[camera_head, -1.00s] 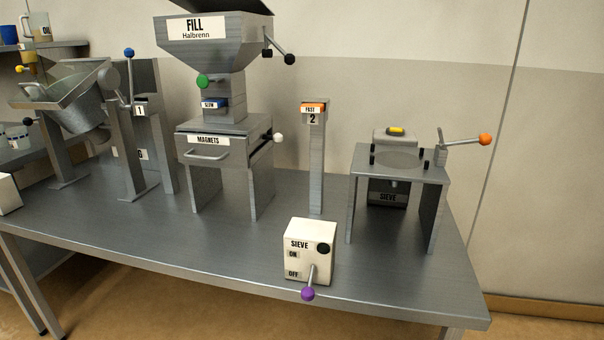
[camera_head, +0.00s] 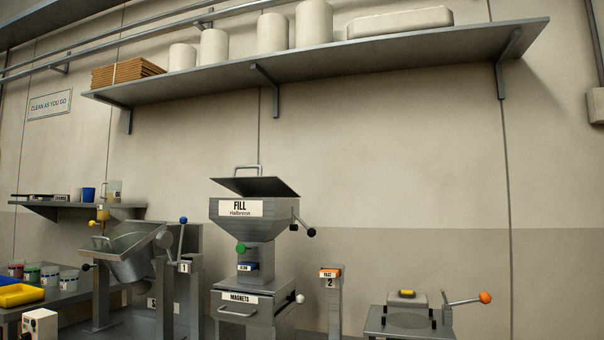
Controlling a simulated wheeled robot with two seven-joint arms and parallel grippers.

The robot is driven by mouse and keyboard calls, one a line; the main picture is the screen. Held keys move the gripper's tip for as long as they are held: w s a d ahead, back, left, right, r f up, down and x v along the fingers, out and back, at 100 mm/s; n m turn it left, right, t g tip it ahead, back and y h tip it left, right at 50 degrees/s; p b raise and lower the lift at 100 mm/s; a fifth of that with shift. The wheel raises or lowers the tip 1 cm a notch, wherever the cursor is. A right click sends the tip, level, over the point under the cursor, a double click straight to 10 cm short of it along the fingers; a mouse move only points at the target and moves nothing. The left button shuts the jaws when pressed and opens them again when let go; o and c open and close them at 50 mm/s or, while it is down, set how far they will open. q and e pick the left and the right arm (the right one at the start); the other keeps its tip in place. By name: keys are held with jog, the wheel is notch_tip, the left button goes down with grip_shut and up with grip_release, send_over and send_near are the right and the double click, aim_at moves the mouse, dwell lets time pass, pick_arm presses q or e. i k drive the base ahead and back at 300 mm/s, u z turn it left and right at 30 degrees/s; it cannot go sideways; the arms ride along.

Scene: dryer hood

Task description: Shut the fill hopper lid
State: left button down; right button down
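The fill hopper (camera_head: 275,215) stands in the lower middle of the head view, with a white label reading FILL on its front. Its dark flat lid (camera_head: 258,186) sits at the top, tilted, and appears partly raised over the hopper's mouth. A grey bar handle (camera_head: 247,169) stands up from the lid. A lever with black knobs (camera_head: 303,227) is on the hopper's right side. Neither of my grippers is in view.
Left of the hopper is a tilted metal bucket (camera_head: 134,250) with a blue-knobbed lever. A long wall shelf (camera_head: 330,62) with white containers runs above.

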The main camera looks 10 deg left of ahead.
aim_at(259, 186)
jog(key=z, duration=0.5)
jog(key=i, duration=0.7)
jog(key=z, duration=0.2)
